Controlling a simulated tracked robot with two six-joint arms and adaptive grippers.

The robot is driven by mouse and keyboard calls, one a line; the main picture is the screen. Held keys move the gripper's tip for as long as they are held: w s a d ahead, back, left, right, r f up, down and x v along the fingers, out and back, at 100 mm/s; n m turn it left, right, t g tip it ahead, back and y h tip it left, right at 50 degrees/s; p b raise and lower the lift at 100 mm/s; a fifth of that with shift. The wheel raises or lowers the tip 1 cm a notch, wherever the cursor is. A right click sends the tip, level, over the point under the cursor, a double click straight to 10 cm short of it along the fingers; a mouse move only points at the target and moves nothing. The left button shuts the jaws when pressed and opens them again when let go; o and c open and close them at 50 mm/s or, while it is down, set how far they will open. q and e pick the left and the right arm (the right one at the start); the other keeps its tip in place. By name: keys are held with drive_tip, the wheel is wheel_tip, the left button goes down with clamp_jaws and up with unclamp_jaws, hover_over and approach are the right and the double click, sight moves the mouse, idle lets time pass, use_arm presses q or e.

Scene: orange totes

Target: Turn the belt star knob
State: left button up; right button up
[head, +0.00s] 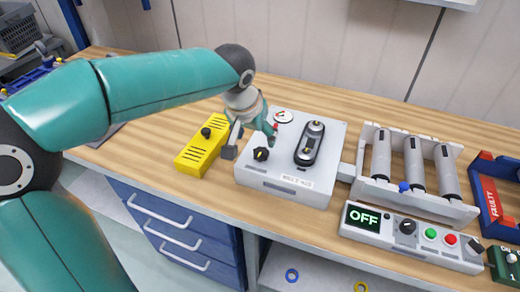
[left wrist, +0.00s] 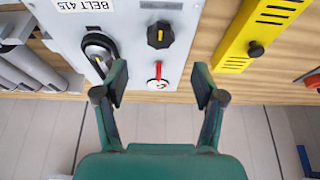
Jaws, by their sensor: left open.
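A black star knob (head: 261,154) with a pale mark sits on the top face of a light grey box (head: 312,190) labelled BELT 415. My left gripper (head: 250,142) is open and empty above the box, its fingers pointing down near the knob. In the left wrist view the knob (left wrist: 160,35) lies beyond the two spread fingertips (left wrist: 160,84), roughly centred between them sideways. No finger visibly touches it. My right gripper is in neither view.
A belt loop on two pulleys (head: 310,143) is on the same box. A yellow slotted block (head: 203,143) stands left of it. Right are a roller stand (head: 415,201), a control panel reading OFF (head: 410,236) and a red-blue frame (head: 492,205). Bare wood (head: 390,112) lies behind.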

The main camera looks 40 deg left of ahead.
sight(260, 153)
use_arm(q)
drive_tip(key=x, duration=0.8)
drive_tip(key=shift+w+f, duration=0.1)
drive_tip(key=shift+f, duration=0.25)
drive_tip(key=c, duration=1.1)
drive_tip(key=shift+c, duration=0.2)
